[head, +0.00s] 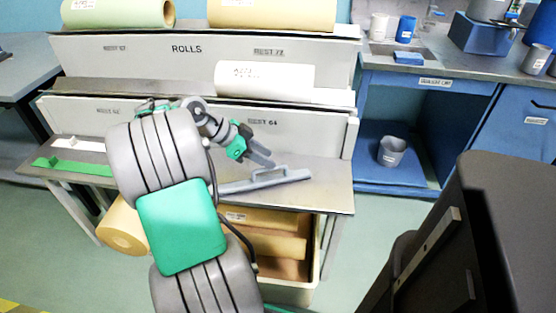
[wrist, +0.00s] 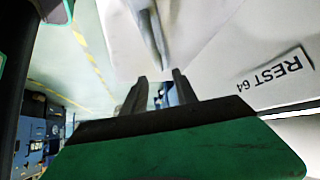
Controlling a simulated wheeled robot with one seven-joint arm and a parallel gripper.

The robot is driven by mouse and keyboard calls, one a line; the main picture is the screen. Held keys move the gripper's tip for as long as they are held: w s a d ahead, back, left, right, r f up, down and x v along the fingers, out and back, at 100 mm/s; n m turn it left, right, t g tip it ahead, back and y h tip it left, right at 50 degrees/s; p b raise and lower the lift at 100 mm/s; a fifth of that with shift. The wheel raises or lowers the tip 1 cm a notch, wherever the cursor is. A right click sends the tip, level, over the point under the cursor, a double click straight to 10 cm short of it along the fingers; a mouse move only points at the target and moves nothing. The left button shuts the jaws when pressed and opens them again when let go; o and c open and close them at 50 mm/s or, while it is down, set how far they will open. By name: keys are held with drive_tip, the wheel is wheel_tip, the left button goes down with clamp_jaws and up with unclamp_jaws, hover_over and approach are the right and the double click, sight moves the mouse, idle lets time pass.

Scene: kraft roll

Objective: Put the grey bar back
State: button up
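The grey bar (head: 290,178) is a long flat piece with a raised handle, lying on the grey bench top in front of the panel marked REST 64 (head: 310,125). My arm hides part of its left side. My gripper (head: 268,163) is just above and behind the bar, close to its handle; I cannot tell whether it touches. In the wrist view the two fingers of my gripper (wrist: 160,77) are apart with a gap between them. A grey length that looks like the bar (wrist: 148,28) lies beyond the fingertips.
A bin of rolls (head: 289,245) stands under the bench. A green piece (head: 72,166) lies at the bench's left. The bench right of the bar is clear.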

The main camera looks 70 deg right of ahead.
drive_tip(key=p+v, duration=0.1)
drive_tip(key=v, duration=0.4)
drive_tip(key=w+a+n+t, duration=0.7)
drive_tip(key=w+a+n, duration=0.6)
drive_tip(key=w+a, duration=0.25)
drive_tip(key=a+f+n+t+y, duration=0.1)
drive_tip(key=a+f+n+y, duration=0.1)
drive_tip(key=a+n, duration=0.6)
drive_tip(key=a+f+n+t+y, duration=0.2)
drive_tip(key=a+n, duration=0.6)
drive_tip(key=a, duration=1.2)
drive_tip(key=shift+s+f+n+y, duration=0.3)
drive_tip(key=shift+s+f+y, duration=0.15)
drive_tip(key=shift+f, duration=0.25)
